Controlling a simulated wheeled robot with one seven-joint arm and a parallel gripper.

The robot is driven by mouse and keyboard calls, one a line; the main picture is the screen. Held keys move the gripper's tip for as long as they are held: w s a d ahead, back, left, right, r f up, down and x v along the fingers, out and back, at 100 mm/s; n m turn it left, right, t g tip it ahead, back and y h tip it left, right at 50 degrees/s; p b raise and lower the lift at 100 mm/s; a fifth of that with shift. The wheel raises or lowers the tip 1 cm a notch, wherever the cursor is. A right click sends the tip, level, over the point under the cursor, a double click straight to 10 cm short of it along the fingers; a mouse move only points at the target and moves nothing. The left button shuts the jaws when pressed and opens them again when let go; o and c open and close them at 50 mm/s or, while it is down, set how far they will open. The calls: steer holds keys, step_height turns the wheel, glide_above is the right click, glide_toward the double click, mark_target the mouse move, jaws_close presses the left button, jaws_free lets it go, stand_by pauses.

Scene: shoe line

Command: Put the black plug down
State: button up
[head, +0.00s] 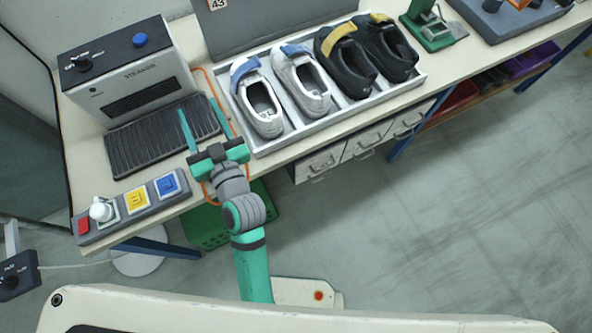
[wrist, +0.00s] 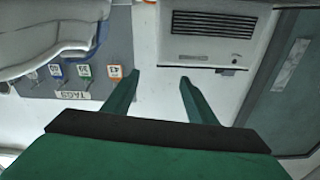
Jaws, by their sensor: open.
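My gripper (head: 198,106) is open, with its two green fingers apart over the right edge of the ribbed black mat. In the wrist view my gripper (wrist: 159,78) shows nothing between its fingertips. I cannot make out a black plug in either view. An orange cord (head: 211,80) lies on the bench along the right side of the mat and passes by my gripper. Its ends are hidden or too small to tell.
The steamer (head: 130,70) stands behind the ribbed mat (head: 150,142). A white tray (head: 262,148) with white and black shoes is to the right. A button panel (head: 135,203) lies at the bench's front left. In the wrist view a tag board (wrist: 75,82) is at left.

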steer(key=s+d+f+m+h, duration=0.1)
steer(key=d+f, duration=0.1)
steer(key=s+d+f+m+h, duration=0.1)
steer(key=s+d+f+h, duration=0.1)
steer(key=d, duration=0.1)
steer(key=s+d+f+m+h, duration=0.1)
steer(key=d+f+m, duration=0.1)
steer(key=d+f, duration=0.1)
steer(key=shift+s+d+t+h, duration=0.15)
steer(key=shift+s+t+h, duration=0.15)
steer(key=shift+s, duration=0.05)
steer(key=s+d+f+h, duration=0.2)
steer(key=s+d, duration=0.6)
steer(key=s, duration=0.2)
steer(key=s+d+f+m+g+h, duration=0.1)
steer(key=s+d+f+h, duration=0.2)
steer(key=s+d, duration=0.6)
steer(key=shift+s+f, duration=0.2)
steer(key=shift+s, duration=0.3)
steer(key=c, duration=0.5)
steer(key=shift+w+a, duration=0.1)
steer(key=shift+c, duration=0.2)
